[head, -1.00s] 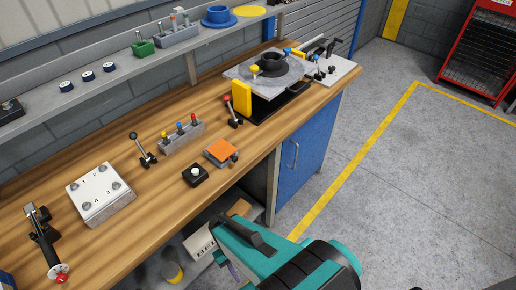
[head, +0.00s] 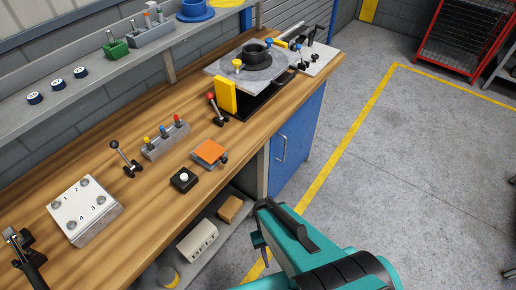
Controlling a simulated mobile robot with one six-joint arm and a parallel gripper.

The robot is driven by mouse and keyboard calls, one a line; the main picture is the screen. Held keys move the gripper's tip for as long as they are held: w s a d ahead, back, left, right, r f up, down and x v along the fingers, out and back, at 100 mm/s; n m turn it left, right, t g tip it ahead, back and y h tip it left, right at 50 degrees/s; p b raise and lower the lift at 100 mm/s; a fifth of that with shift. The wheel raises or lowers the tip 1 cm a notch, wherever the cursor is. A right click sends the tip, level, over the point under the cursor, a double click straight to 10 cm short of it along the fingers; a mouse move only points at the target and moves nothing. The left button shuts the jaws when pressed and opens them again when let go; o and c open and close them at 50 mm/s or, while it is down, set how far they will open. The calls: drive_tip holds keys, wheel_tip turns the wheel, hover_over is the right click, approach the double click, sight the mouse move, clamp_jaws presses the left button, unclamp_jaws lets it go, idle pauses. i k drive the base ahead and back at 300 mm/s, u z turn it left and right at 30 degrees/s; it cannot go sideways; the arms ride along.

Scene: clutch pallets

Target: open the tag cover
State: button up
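A small block with a flat orange top (head: 209,152) lies near the front edge of the wooden bench. It may be the tag cover; no tag shows, and the orange top lies flat and looks closed. A dark knob sits at its right side. My gripper (head: 262,248) is at the end of my teal arm, in front of the bench and below and right of the orange-topped block, apart from it. Its fingers are mostly hidden by the arm, so I cannot tell whether they are open.
A black button box (head: 184,180) stands left of the orange-topped block. Behind are a three-lever block (head: 166,139) and a black-knobbed lever (head: 125,158). A numbered white block (head: 85,210) is left; a yellow-fronted fixture (head: 226,96) is beyond.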

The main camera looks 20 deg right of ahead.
sight(209, 150)
drive_tip(key=z, duration=0.6)
drive_tip(key=k, duration=1.5)
drive_tip(key=u, duration=0.8)
drive_tip(key=i, duration=1.45)
drive_tip(key=z, duration=0.45)
